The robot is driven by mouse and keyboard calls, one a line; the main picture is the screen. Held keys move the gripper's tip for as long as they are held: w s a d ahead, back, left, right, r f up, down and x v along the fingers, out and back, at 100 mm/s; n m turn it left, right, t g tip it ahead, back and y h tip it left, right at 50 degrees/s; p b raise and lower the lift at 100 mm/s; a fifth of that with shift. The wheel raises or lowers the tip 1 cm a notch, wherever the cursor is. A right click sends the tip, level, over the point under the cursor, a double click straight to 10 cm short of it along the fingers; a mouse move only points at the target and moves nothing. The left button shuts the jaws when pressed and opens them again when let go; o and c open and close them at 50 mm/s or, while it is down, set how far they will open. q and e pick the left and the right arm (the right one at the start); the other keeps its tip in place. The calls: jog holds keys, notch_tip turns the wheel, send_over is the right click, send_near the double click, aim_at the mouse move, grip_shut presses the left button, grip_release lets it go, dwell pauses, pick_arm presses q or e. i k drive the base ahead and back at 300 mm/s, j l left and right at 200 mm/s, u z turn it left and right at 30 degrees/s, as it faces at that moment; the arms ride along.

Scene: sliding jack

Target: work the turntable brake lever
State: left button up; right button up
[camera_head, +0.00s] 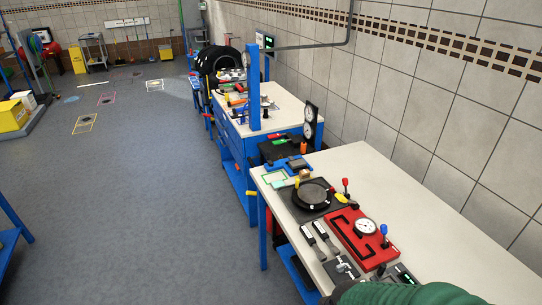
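A round black turntable (312,193) sits on a dark plate on the near workbench, right of centre. A small yellow handle (297,183) stands at its left edge. A red-knobbed lever (345,185) stands upright at its right, with a yellow piece (341,198) lying beside it. I cannot tell which of these is the brake lever. Neither of my grippers shows, and nothing of mine is seen touching the turntable.
A red tray (361,250) with a white dial gauge (365,226) and a blue-knobbed lever (384,232) lies nearer. A dark green ribbed shape (405,293) covers the bottom right. The bench (430,218) is bare along the wall.

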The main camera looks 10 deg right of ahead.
aim_at(344, 181)
jog(key=i+j, duration=0.15)
jog(key=i, duration=0.4)
jog(key=i+j, duration=0.15)
jog(key=i, duration=0.35)
jog(key=i+j, duration=0.15)
jog(key=i, duration=0.4)
jog(key=k+u, duration=0.05)
